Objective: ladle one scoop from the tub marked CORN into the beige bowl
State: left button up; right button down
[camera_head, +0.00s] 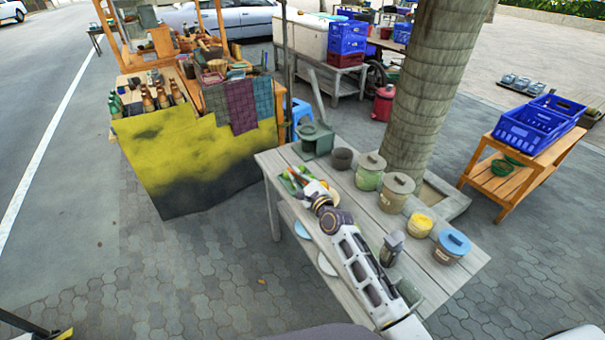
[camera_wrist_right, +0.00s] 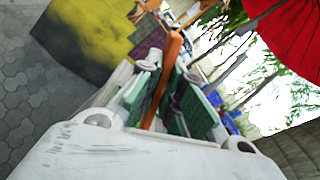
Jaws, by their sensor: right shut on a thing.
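My right gripper (camera_head: 309,187) is over the left part of the grey wooden table (camera_head: 463,272). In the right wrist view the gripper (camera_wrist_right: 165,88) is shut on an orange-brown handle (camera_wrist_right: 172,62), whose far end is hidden. A small open tub with yellow contents (camera_head: 419,224) stands towards the table's right end, well away from the gripper. Its marking is too small to read, so I cannot confirm which tub is CORN. I cannot clearly pick out a beige bowl; my arm covers part of the table.
A green-lidded tub (camera_head: 370,170), a brown-lidded tub (camera_head: 396,192) and a blue-lidded tub (camera_head: 452,247) line the far side. A thick trunk (camera_head: 425,90) rises behind.

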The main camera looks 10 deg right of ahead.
pick_arm(q)
jog(key=w+a+f+b, duration=0.2)
jog(key=a+f+b, duration=0.3)
jog(key=f+b, duration=0.1)
jog(key=shift+w+a+y, duration=0.25)
jog(key=shift+a+y, duration=0.05)
jog(key=shift+a, duration=0.1)
pick_arm(e)
jog(key=s+a+f+n, duration=0.1)
jog(key=a+f+n, duration=0.3)
jog(key=f+n, duration=0.4)
notch_tip(320, 180, down, 2)
jog(key=shift+s+a+f, duration=0.2)
jog(key=shift+s+f, duration=0.05)
jog(key=shift+s, duration=0.05)
pick_arm(q)
jog(key=shift+s, duration=0.1)
jog(key=shift+s+d, duration=0.1)
jog(key=shift+s, duration=0.2)
